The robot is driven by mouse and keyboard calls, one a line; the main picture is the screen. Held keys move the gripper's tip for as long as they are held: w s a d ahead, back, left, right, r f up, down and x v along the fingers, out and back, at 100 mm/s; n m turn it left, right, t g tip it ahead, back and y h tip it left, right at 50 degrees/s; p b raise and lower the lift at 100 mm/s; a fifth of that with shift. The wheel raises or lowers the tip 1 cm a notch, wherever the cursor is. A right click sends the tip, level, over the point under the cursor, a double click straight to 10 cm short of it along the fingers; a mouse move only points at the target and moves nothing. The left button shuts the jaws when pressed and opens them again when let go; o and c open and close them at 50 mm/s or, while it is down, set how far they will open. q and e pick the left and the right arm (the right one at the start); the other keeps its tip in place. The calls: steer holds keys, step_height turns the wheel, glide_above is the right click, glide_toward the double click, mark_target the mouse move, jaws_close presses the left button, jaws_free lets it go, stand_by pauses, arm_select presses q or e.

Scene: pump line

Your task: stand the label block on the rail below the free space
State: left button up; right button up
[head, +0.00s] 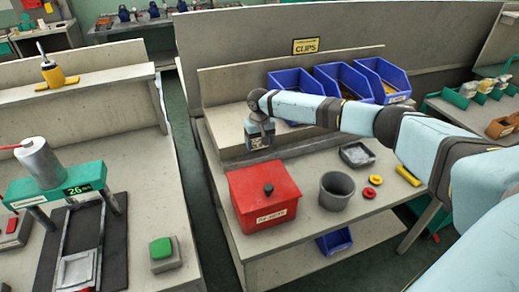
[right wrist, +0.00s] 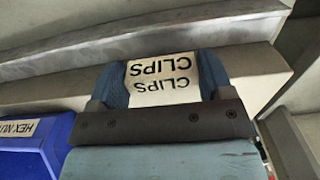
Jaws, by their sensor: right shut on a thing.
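My right gripper (head: 259,138) is shut on the label block (right wrist: 163,80), a white block reading "CLIPS" on two faces, and holds it at the left end of the bin shelf (head: 226,122). In the right wrist view the gripper's fingers (right wrist: 160,88) clasp the block from both sides. The block shows small in the head view (head: 259,143). The free space is the bare stretch of shelf left of the blue bins. The block appears close to the shelf's front edge; I cannot tell whether it touches. My left gripper is not in view.
Three blue bins (head: 290,80) stand right of the gripper; one in the wrist view reads "HEX NUT" (right wrist: 18,130). A yellow "CLIPS" sign (head: 305,46) is on the panel behind. Below are a red box (head: 262,198), a grey cup (head: 336,190) and a dark tray (head: 357,154).

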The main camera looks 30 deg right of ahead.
mark_target(259, 141)
step_height(259, 141, down, 4)
steer(key=shift+r, duration=0.25)
steer(key=o, duration=1)
step_height(259, 141, up, 12)
steer(key=shift+r, duration=0.1)
